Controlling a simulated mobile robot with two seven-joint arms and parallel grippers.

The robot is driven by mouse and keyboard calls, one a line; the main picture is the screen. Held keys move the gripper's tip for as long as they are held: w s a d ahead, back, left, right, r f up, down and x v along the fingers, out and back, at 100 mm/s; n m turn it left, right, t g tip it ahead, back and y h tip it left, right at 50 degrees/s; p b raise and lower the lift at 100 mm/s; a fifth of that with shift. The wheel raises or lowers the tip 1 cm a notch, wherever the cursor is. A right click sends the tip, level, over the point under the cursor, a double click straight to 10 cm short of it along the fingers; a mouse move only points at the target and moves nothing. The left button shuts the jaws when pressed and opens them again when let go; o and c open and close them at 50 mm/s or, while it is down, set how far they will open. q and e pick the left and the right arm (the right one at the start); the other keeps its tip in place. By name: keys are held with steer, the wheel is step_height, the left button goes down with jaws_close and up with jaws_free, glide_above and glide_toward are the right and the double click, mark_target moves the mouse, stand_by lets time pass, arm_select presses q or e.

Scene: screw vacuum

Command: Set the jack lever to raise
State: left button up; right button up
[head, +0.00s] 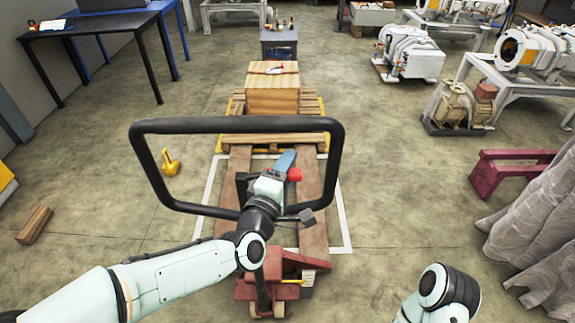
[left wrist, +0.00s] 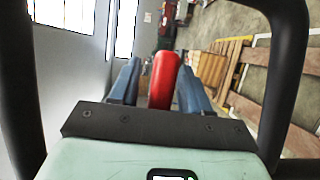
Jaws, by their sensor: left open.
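The jack lever (head: 295,174) is a small red piece inside the black loop handle (head: 238,125) of the pallet jack. My left gripper (head: 285,162) reaches into the loop, its blue fingers beside the lever in the head view. In the left wrist view the red lever (left wrist: 163,80) stands between the two open fingers (left wrist: 157,82), close to the right one; I cannot tell whether they touch. The lever's lower end is hidden by the gripper body. My right arm (head: 440,292) shows at the lower right, but its gripper is out of view.
The jack's red base (head: 270,287) stands below the handle. A wooden crate (head: 272,96) sits on a pallet ahead. A yellow object (head: 170,161) and a wood block (head: 34,225) lie left. A maroon stand (head: 507,172) and draped sheeting (head: 535,230) are right.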

arm_select(q)
steer(key=shift+w, duration=0.1)
jaws_close()
steer(key=shift+f+m+g+y, duration=0.4)
steer(key=shift+f+m+g, duration=0.2)
steer(key=shift+f+m, duration=1.05)
jaws_free()
